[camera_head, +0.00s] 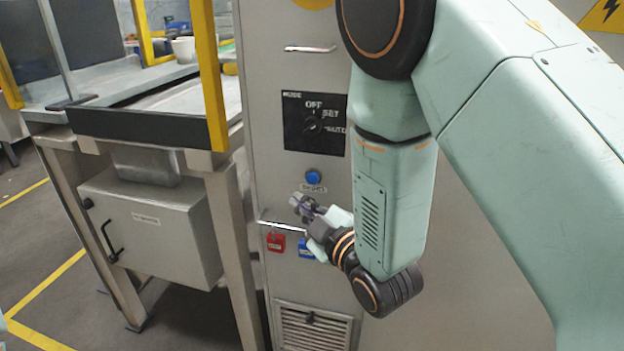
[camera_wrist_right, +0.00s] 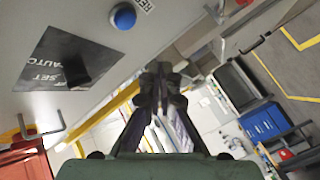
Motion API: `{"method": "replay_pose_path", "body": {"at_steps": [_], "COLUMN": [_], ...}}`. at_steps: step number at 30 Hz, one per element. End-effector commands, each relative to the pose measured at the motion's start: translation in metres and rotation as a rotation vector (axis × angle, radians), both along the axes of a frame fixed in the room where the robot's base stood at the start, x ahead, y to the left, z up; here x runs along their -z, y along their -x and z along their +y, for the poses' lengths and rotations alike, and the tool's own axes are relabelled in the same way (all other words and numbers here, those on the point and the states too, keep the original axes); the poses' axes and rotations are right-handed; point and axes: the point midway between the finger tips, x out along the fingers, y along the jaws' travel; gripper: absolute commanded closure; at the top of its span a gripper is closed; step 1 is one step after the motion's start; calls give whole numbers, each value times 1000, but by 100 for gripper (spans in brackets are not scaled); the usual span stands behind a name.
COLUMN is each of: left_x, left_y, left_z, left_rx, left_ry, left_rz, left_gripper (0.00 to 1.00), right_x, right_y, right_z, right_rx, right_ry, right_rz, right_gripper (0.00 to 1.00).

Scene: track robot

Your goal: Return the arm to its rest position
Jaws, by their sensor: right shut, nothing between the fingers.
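My right arm comes in from the right in the head view and bends down in front of a grey metal cabinet (camera_head: 275,100). My right gripper (camera_head: 303,206) is beside the cabinet front, a little below the blue button (camera_head: 313,177). In the right wrist view its fingers (camera_wrist_right: 162,85) are together, with nothing between them. A black selector panel with a rotary knob (camera_head: 312,124) is above the button. The panel (camera_wrist_right: 68,65) and the blue button (camera_wrist_right: 123,17) also show in the right wrist view. My left gripper is not in either view.
A handle (camera_head: 310,49) sticks out near the top. A steel table (camera_head: 170,128) with yellow posts stands to the left. Open floor (camera_head: 40,250) lies at lower left.

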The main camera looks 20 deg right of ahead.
Motion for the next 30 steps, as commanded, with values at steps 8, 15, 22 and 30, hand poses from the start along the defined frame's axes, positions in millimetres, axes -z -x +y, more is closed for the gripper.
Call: {"method": "replay_pose_path", "body": {"at_steps": [8, 15, 22, 30], "left_x": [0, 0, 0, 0], "left_y": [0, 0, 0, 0], "left_z": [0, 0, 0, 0], "left_rx": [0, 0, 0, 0], "left_ry": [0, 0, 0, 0], "left_rz": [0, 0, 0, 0], "left_gripper": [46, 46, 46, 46], "right_x": [0, 79, 193, 274], "right_y": [0, 29, 128, 278], "right_z": [0, -20, -48, -65], "right_rx": [1, 147, 437, 767], "right_ry": [-15, -267, -474, -558], "right_rz": [6, 395, 870, 1305], "right_gripper": [100, 100, 100, 100]}}
